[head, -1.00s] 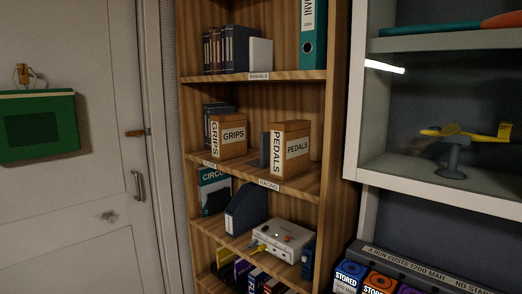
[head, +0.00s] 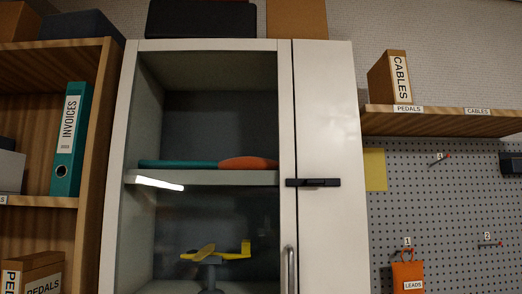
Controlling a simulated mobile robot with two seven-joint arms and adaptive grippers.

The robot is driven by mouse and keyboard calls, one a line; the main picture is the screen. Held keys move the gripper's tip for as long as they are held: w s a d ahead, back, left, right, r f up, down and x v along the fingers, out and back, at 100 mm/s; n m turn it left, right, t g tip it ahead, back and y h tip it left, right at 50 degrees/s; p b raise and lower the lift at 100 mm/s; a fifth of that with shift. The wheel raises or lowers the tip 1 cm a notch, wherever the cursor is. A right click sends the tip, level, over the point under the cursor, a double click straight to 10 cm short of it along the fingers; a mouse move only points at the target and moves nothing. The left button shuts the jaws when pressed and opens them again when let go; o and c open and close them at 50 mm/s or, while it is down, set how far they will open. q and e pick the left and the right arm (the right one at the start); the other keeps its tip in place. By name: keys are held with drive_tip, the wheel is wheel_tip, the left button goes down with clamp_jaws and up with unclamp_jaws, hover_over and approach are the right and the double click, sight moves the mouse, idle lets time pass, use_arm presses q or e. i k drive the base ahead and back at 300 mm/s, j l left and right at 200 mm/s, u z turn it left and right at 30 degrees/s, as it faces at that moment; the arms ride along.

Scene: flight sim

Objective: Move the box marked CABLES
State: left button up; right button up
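The box marked CABLES (head: 399,77) is a brown box with a white label reading CABLES on its narrow side. It stands upright on a wooden wall shelf (head: 440,121) at the upper right of the head view. The shelf edge below it carries a PEDALS label (head: 408,108); a CABLES label (head: 478,111) is further right, under an empty-looking stretch of shelf. Neither of my grippers is in view.
A white cabinet (head: 322,110) with a dark latch (head: 313,183) stands left of the shelf. A box marked PEDALS (head: 42,285) is on the wooden bookcase (head: 92,120).

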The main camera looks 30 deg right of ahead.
sight(388, 80)
drive_tip(key=z, duration=1.65)
drive_tip(key=l+u, duration=0.1)
drive_tip(key=u, duration=0.3)
drive_tip(key=i+l, duration=0.05)
